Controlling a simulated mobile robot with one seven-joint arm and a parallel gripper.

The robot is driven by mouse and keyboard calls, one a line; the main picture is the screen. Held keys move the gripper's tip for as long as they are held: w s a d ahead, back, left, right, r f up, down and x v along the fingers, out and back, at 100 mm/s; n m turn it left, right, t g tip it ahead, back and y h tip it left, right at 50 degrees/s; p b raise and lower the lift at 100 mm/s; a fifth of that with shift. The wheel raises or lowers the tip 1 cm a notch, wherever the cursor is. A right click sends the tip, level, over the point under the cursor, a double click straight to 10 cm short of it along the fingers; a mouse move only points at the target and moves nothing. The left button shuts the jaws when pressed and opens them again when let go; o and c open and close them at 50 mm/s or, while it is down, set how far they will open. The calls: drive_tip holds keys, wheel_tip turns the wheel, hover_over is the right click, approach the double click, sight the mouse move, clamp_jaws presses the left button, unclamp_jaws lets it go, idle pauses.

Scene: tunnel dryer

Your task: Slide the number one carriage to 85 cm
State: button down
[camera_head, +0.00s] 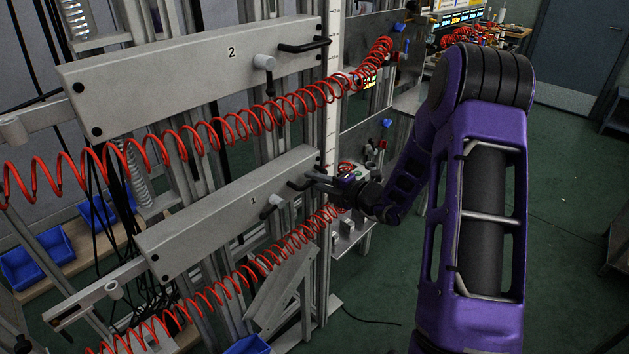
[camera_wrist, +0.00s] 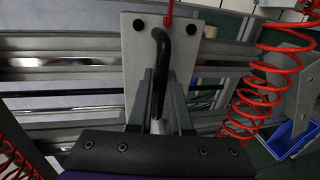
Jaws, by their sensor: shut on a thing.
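The number one carriage (camera_head: 205,222) is a long grey plate marked "1", tilted up to the right, below the similar number two carriage (camera_head: 150,80). A black bar handle (camera_head: 297,186) sits at its right end. My gripper (camera_head: 318,181) reaches this handle from the right and is shut on it. In the wrist view the carriage's end plate (camera_wrist: 135,60) is upright with dark bolts. The black handle (camera_wrist: 163,45) runs down between the two grey fingers (camera_wrist: 160,95). A pale vertical scale (camera_head: 333,95) stands just behind the carriages' right ends; its figures are too small to read.
Red coiled hoses (camera_head: 225,130) hang along both carriages; one coil also shows in the wrist view (camera_wrist: 265,75). A grey knob (camera_head: 272,203) juts from carriage one. Blue bins (camera_head: 22,268) stand at left. Green floor (camera_head: 555,200) is open at right.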

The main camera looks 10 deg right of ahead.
idle(0.7)
wheel_tip(320, 180, down, 11)
drive_tip(key=b, duration=0.4)
drive_tip(key=shift+f+b, duration=0.2)
drive_tip(key=shift+b, duration=0.1)
drive_tip(key=c, duration=0.8)
unclamp_jaws()
drive_tip(key=shift+r, duration=0.15)
drive_tip(key=shift+c, duration=0.2)
drive_tip(key=p+v, duration=0.1)
drive_tip(key=v, duration=1.6)
drive_tip(key=shift+s, duration=0.25)
drive_tip(key=shift+d+r, duration=0.1)
